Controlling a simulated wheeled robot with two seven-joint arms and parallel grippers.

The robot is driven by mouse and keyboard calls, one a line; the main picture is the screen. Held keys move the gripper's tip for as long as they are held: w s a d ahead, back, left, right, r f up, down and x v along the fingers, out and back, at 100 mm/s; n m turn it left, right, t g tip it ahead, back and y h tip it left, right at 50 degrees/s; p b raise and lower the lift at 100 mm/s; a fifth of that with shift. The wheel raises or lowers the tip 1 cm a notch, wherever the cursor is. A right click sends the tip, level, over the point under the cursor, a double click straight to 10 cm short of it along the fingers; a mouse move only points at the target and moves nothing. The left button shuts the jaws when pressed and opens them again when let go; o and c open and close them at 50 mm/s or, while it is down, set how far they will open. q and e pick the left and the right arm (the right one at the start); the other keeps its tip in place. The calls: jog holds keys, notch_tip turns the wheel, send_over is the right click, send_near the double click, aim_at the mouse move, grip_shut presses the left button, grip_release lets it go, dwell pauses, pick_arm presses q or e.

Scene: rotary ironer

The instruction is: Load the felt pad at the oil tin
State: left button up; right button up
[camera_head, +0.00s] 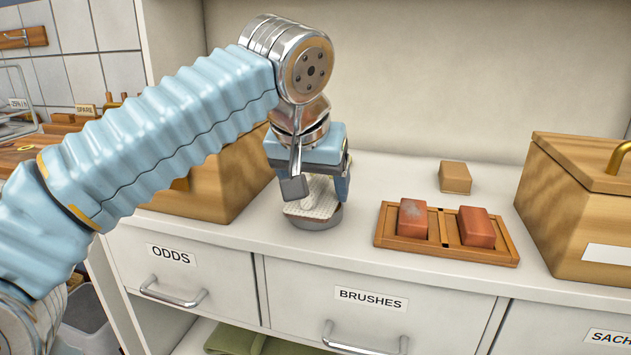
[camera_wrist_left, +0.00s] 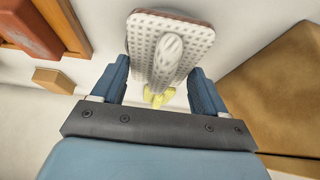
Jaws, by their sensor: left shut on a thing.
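The felt pad (camera_head: 312,206) has a white perforated top plate with a raised white grip; it also shows in the left wrist view (camera_wrist_left: 145,40), with a brownish edge. My left gripper (camera_head: 319,187) is shut on the pad's grip and points down at the counter. A round grey tin (camera_head: 318,224), apparently the oil tin, sits directly under the pad. The pad covers most of its top, and I cannot tell whether they touch. My right gripper is not in view.
A wooden tray (camera_head: 447,245) with two reddish blocks lies to the right, a small tan block (camera_head: 455,177) behind it. A lidded wooden box (camera_head: 575,205) stands far right, another wooden box (camera_head: 235,180) left of the gripper. The white counter (camera_head: 375,175) is clear between tin and tray.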

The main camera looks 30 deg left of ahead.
aim_at(316, 181)
pick_arm(q)
jog(key=shift+f, duration=0.1)
notch_tip(316, 181, up, 3)
jog(key=p, duration=0.3)
notch_tip(316, 181, up, 2)
jog(key=shift+r+p, duration=0.25)
jog(key=shift+p, duration=0.9)
jog(key=shift+r+p, duration=0.45)
jog(key=shift+r, duration=0.4)
